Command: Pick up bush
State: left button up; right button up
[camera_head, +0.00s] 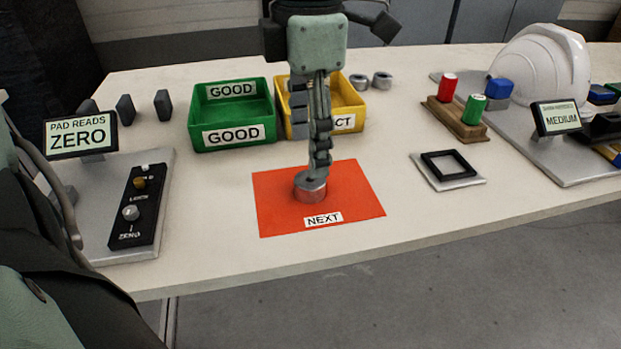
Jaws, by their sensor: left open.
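A short metallic bush (309,194) sits on the orange mat (275,215) labelled NEXT. My left gripper (313,178) points down over the mat, with its fingertips at the top of the bush. It is open, seen nearly edge-on, and partly covers the bush. I cannot tell whether the fingers touch it. My right gripper is not in view.
A green GOOD bin (233,115) and a yellow bin (347,112), partly hidden, stand behind the mat. Two more bushes (382,80) lie beyond. A ZERO display (80,135) is left; a black square frame (447,164) and white helmet (541,65) are right.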

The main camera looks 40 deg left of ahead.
aim_at(310, 186)
pick_arm(q)
notch_tip(310, 186, down, 5)
jog(key=shift+f, duration=0.2)
jog(key=shift+c, duration=0.4)
jog(key=c, duration=1)
